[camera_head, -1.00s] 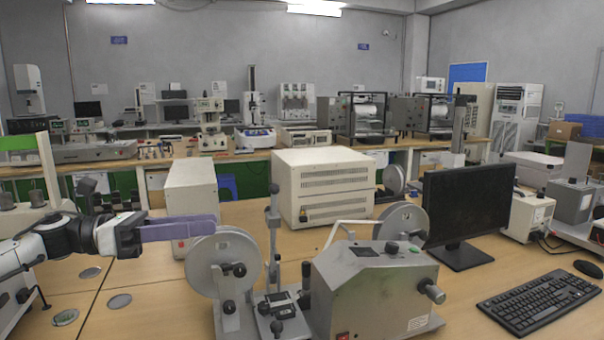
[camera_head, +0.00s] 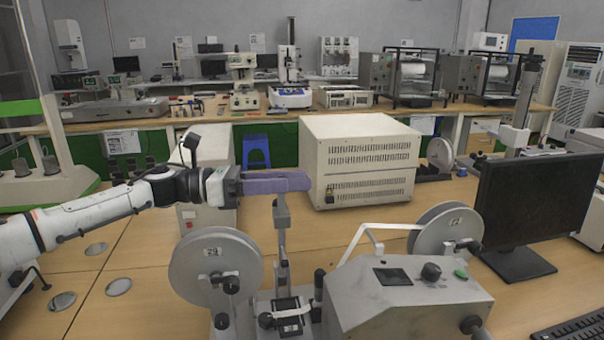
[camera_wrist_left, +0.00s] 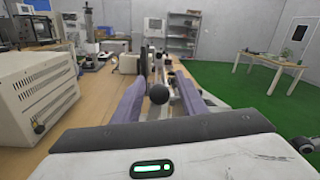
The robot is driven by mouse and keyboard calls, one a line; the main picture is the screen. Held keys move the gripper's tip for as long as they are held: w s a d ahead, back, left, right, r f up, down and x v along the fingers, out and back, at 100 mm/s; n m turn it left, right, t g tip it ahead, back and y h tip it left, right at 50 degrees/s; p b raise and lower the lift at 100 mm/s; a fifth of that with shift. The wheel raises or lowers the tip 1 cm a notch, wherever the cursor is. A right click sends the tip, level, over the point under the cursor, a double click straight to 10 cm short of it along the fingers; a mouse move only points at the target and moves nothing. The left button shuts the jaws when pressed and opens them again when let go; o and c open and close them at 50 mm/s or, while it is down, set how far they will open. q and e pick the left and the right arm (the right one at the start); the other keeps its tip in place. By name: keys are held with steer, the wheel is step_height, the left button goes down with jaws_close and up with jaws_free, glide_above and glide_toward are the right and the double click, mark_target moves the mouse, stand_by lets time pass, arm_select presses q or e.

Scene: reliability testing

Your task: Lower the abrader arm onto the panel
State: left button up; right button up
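The abrader is a grey tabletop machine (camera_head: 405,298) with wheel-like discs at its sides, in the front middle of the head view. Its slim arm (camera_head: 283,235) stands nearly upright above a small dark-topped plate (camera_head: 287,306), probably the panel. My left gripper (camera_head: 300,180) is at the top of this arm, with its purple fingers hiding the tip. In the left wrist view, a dark round knob (camera_wrist_left: 158,94) sits between the two open fingers, with visible gaps on both sides. I cannot tell whether anything touches. My right gripper is out of view.
A cream vented box (camera_head: 358,160) stands just behind the arm. A white box (camera_head: 208,180) is behind my left gripper. A black monitor (camera_head: 535,205) stands right of the abrader.

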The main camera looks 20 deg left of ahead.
arm_select(q)
steer(key=shift+x, duration=1)
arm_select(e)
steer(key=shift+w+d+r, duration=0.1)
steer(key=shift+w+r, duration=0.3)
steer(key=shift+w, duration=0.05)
arm_select(q)
steer(key=shift+c, duration=0.4)
